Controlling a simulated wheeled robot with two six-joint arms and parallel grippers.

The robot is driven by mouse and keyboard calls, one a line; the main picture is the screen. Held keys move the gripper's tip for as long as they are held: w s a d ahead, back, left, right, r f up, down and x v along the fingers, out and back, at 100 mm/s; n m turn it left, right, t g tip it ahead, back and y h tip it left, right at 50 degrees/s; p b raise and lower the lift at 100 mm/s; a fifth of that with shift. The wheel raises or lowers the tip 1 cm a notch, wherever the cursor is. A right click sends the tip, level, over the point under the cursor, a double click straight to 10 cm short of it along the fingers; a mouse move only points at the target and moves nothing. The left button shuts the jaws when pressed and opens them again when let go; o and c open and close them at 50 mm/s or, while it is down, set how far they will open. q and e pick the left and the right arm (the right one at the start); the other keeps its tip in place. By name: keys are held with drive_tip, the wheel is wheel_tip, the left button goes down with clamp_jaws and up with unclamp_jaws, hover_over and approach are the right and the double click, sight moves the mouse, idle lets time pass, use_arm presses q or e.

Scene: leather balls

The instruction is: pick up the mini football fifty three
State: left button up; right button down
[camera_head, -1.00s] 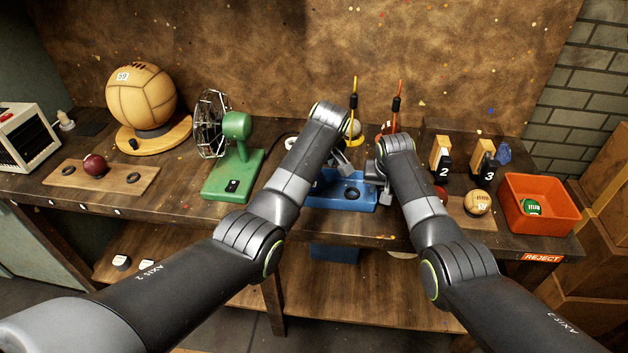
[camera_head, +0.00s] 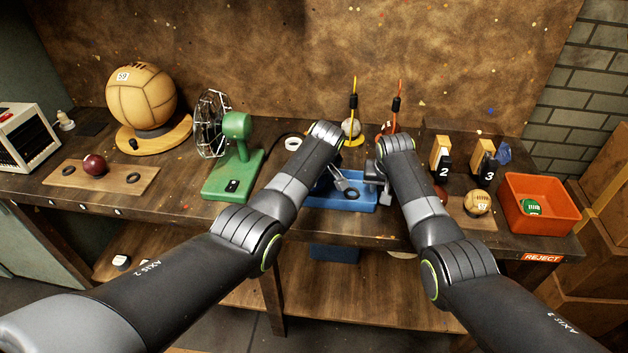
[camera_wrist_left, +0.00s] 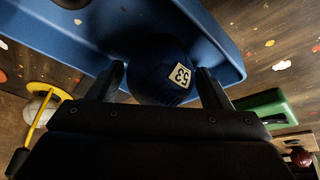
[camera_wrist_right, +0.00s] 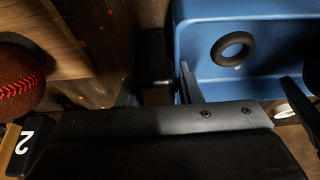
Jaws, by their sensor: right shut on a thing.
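The mini football fifty three (camera_wrist_left: 160,78) is a dark blue ball with a white label reading 53, in the left wrist view. It sits at the blue tray (camera_wrist_left: 75,32). My left gripper (camera_wrist_left: 160,86) is open, with one finger on each side of the ball; contact is hard to tell. In the head view my left gripper (camera_head: 346,189) is low over the blue tray (camera_head: 325,203), and the ball is hidden. My right gripper (camera_wrist_right: 157,88) is shut on a dark part with a metal pin beside the blue tray (camera_wrist_right: 205,60); its identity is unclear.
A black ring (camera_wrist_right: 234,47) lies in the tray. A green fan (camera_head: 236,150) stands left of my left arm. A red stitched ball (camera_wrist_right: 18,82), a tan ball (camera_head: 478,202) and an orange reject bin (camera_head: 545,220) are on the right.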

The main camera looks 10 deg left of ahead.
use_arm(q)
drive_tip(key=c, duration=0.8)
wheel_tip(320, 180, up, 10)
drive_tip(key=shift+r, duration=0.1)
use_arm(e)
drive_tip(key=c, duration=0.9)
unclamp_jaws()
drive_tip(key=shift+c, duration=0.2)
drive_tip(key=shift+r, duration=0.1)
